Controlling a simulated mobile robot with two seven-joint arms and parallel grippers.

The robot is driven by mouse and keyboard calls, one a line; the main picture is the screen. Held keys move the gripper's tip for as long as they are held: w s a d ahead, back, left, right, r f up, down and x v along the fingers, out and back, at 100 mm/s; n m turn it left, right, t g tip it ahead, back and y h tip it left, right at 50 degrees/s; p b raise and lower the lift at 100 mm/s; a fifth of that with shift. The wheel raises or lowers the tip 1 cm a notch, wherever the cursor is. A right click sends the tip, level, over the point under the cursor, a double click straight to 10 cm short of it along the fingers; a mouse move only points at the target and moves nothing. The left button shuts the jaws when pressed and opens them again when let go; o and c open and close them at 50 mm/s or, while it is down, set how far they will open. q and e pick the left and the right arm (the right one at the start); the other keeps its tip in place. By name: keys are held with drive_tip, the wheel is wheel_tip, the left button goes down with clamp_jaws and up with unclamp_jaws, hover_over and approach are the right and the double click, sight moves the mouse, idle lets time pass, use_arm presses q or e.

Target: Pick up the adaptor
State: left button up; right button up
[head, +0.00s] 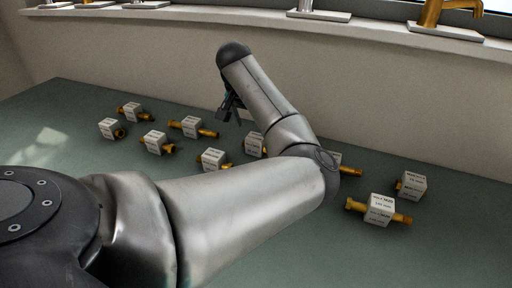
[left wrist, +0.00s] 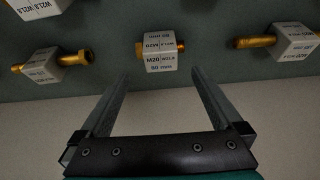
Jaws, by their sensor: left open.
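Several brass adaptors, each with a white printed label block around its middle, lie on the green table; I cannot tell which one the task means. In the left wrist view, one adaptor (left wrist: 160,56) with a label reading M20 lies ahead of my left gripper (left wrist: 156,78), roughly centred between its fingers and apart from them. The jaws are open and empty. In the head view my left gripper (head: 231,108) points down above the table's back part, near an adaptor (head: 190,127) to its left and another (head: 255,145) partly hidden by my arm. My right gripper is not in view.
Other adaptors lie at the left (head: 111,128), in the middle (head: 213,159) and at the right (head: 380,209) of the table (head: 60,105). In the left wrist view, neighbours flank the centred one at left (left wrist: 45,66) and right (left wrist: 294,44). A wall with a tap ledge (head: 250,18) stands behind.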

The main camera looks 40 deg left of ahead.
sight(256, 137)
use_arm(q)
drive_tip(key=b+x, duration=0.1)
drive_tip(key=x, duration=0.3)
drive_tip(key=shift+a+f+b, duration=0.1)
drive_tip(key=shift+f+b, duration=0.2)
drive_tip(key=shift+b, duration=0.05)
drive_tip(key=shift+w+f, duration=0.2)
drive_tip(key=shift+f, duration=0.05)
drive_tip(key=c, duration=1.5)
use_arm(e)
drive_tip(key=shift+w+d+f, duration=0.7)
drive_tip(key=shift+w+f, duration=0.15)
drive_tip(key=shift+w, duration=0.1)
